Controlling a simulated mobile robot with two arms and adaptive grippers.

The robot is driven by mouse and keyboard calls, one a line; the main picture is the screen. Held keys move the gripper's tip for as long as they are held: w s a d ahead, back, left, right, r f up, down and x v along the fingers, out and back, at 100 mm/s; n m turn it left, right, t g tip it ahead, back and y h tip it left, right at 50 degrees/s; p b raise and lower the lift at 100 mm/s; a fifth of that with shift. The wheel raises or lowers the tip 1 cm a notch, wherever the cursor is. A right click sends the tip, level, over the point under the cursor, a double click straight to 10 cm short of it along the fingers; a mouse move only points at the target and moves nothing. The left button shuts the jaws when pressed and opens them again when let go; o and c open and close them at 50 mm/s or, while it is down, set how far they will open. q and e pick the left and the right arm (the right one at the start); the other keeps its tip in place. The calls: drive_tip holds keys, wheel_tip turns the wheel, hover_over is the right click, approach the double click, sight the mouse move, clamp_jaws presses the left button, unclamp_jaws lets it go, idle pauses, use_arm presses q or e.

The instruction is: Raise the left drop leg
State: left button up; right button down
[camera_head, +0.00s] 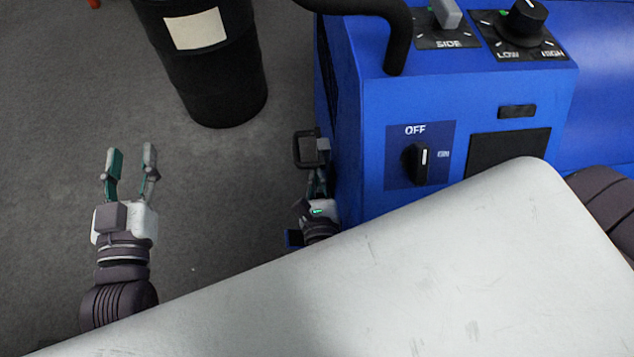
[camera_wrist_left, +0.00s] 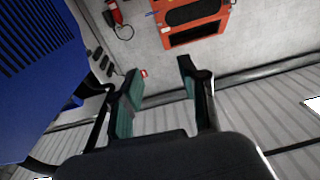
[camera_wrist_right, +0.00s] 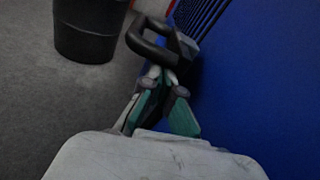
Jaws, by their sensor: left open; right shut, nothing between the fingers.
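A black loop handle (camera_head: 307,150) sticks out from the left side of the blue machine (camera_head: 355,140). The handle also shows in the right wrist view (camera_wrist_right: 142,42). I cannot tell whether it belongs to the left drop leg; no leg is clearly seen. My right gripper (camera_head: 318,172) is close beside the machine's side, its fingers shut and empty, with their tips (camera_wrist_right: 163,76) just below the handle. I cannot tell whether they touch it. My left gripper (camera_head: 131,155) is open and empty over the grey floor, left of the machine and apart from it.
A black barrel (camera_head: 222,75) with a pale label stands on the floor beyond the grippers. In the left wrist view, an orange-red unit (camera_wrist_left: 192,20) is at a distance.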

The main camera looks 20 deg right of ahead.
wheel_tip(320, 180, up, 3)
drive_tip(key=shift+f+p, duration=0.15)
drive_tip(key=shift+p, duration=0.8)
use_arm(q)
drive_tip(key=s+a+f+g+y, duration=0.2)
drive_tip(key=f+g, duration=0.4)
drive_tip(key=f, duration=0.3)
drive_tip(key=shift+s+a+f, duration=0.15)
drive_tip(key=shift+s+f, duration=0.05)
drive_tip(key=shift+s, duration=0.5)
use_arm(e)
drive_tip(key=shift+w, duration=0.1)
